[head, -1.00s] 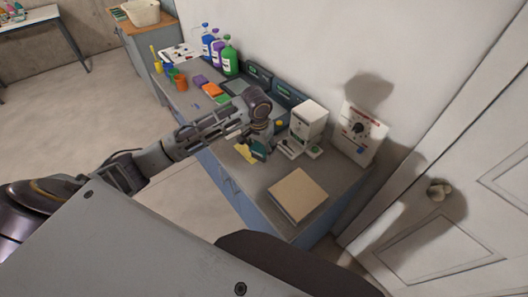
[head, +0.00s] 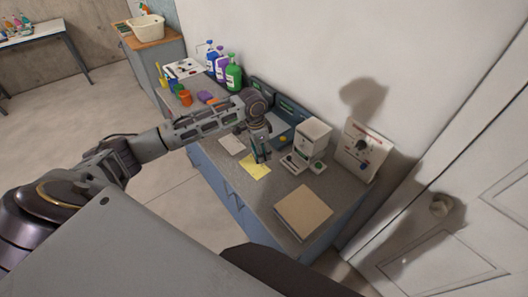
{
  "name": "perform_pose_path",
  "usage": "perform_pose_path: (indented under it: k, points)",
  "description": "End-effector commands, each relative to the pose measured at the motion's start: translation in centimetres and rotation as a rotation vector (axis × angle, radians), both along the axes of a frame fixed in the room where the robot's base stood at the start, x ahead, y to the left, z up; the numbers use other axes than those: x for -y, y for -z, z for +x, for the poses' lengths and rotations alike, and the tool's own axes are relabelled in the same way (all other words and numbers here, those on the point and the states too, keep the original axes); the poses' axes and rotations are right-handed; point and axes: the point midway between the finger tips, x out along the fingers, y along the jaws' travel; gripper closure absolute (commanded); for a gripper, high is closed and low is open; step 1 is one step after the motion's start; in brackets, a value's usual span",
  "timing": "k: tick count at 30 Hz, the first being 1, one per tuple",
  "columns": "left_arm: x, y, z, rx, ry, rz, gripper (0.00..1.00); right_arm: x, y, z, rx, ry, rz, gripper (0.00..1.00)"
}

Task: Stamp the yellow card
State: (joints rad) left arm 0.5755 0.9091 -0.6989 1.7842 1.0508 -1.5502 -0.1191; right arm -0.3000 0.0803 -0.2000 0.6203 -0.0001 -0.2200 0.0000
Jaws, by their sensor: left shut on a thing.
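The yellow card (head: 254,168) lies flat on the grey counter, partly hidden by my left gripper. My left gripper (head: 262,153) points down over the card's upper right part. It is shut on a small dark teal thing, which looks like the stamp and is mostly hidden by the fingers. I cannot tell whether its underside touches the card. A white card (head: 232,144) lies on the counter just left of the yellow one. My right gripper is not in view.
A tan board (head: 303,212) lies near the counter's front end. Green (head: 234,72) and other bottles stand at the back. Bare counter (head: 262,195) lies between card and board.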

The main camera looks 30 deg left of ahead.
Motion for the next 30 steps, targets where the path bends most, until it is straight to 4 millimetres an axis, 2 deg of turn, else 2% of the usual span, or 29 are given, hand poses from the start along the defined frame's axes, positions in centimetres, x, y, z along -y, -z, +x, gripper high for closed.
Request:
perform_pose_path:
  k: [12, 30]
  points:
    - [-1.6, -0.2, 0.3, -0.001, 0.295, 0.002, 0.57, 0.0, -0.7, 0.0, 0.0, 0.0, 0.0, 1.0]
    - [-2.9, 0.2, 0.4, 0.0, 0.734, 0.001, 0.57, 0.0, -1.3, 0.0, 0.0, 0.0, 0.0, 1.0]
